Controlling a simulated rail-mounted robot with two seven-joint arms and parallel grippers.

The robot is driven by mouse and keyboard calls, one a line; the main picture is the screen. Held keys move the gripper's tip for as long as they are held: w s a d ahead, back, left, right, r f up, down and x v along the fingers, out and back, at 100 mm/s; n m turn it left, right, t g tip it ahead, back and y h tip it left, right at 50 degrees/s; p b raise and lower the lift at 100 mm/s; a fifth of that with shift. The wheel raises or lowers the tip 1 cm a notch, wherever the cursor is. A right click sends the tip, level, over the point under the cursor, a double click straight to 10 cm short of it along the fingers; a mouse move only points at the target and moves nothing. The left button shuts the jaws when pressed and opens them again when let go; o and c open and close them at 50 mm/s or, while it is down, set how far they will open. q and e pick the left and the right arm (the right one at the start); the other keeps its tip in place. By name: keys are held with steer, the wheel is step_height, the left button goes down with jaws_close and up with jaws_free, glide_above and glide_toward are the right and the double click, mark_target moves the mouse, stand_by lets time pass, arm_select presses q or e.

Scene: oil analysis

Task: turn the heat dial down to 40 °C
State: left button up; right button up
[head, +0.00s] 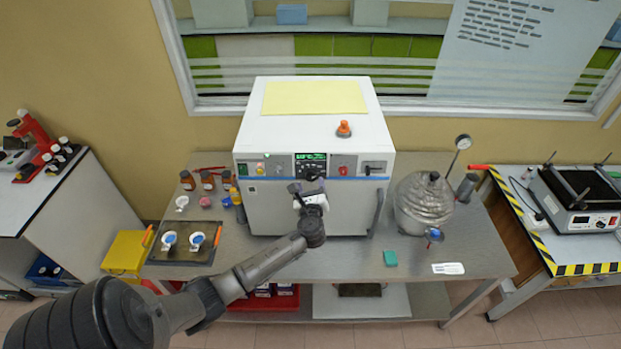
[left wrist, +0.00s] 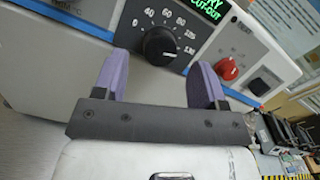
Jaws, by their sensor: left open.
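The heat dial (left wrist: 158,46) is a round black knob with a white printed scale around it on the front panel of the white oven (head: 262,205). In the left wrist view the scale figures include 0, 40, 60 and 80, and a small light mark shows at the knob's lower right. My left gripper (head: 306,190) is in front of the oven panel and hides much of the dial in the head view. In the left wrist view its two purple fingers (left wrist: 160,76) are open, one on each side below the dial, with nothing between them. My right gripper is out of view.
A green display (head: 311,157) sits above the dial, with a red knob (head: 343,170) to its right. A dark door handle (head: 377,212) sticks out at the oven's right. A silver vessel (head: 425,205) stands right of the oven; small bottles (head: 207,180) stand left.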

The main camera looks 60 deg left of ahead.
mark_target(311, 178)
arm_select(q)
steer(key=shift+x, duration=1.55)
steer(key=c, duration=0.9)
